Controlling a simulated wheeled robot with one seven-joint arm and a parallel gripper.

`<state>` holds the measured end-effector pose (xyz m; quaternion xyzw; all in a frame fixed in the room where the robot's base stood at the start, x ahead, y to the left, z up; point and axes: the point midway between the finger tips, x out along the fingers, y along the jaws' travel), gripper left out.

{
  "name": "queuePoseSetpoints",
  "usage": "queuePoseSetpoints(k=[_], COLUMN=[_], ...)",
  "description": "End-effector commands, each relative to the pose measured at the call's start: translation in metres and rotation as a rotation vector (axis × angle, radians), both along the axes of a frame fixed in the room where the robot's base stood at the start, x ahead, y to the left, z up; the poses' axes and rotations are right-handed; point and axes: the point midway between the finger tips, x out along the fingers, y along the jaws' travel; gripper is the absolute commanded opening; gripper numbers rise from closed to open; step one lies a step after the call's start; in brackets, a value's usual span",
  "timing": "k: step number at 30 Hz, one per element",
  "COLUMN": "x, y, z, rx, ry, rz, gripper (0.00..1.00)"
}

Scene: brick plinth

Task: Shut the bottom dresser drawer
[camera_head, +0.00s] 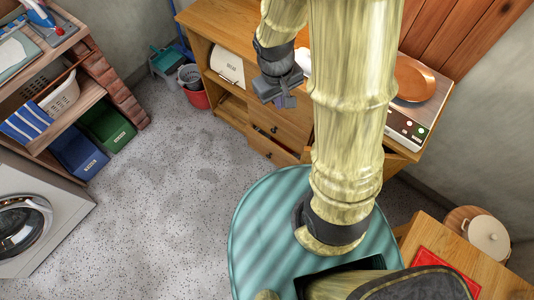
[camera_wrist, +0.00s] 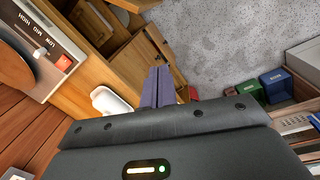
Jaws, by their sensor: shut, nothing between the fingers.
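The wooden dresser (camera_head: 222,34) stands against the back wall in the head view. Its drawer fronts with dark knobs show below my gripper; the lower one is the bottom drawer (camera_head: 275,149). My arm hides the dresser's right part, and I cannot tell how far the bottom drawer stands out. My gripper (camera_head: 286,101) is shut and empty, in front of and above the drawer fronts, apart from the bottom drawer. In the wrist view the closed fingers (camera_wrist: 159,86) point toward the dresser (camera_wrist: 92,72), beside its drawer side.
A hotplate with a copper pan (camera_head: 414,80) sits at the right. A red bucket (camera_head: 195,98) stands left of the dresser. An open wooden door (camera_head: 404,152) juts out right of my arm. The speckled floor (camera_head: 165,175) is clear in the middle.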

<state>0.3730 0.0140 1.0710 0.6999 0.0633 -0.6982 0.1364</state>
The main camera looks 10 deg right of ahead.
Motion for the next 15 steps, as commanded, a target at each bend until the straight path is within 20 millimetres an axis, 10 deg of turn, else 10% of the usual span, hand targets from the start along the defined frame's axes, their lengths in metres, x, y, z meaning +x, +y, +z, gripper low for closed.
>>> queuePoseSetpoints(k=[1,9,15], x=[-0.003,-0.019,-0.026], y=[-0.003,-0.011,-0.014], z=[0.035,0.132,0.161], rx=[0.019,0.107,0.135], ry=[-0.028,-0.169,-0.224], rz=[-0.035,-0.202,-0.266], gripper=[0.00,0.00,0.00])
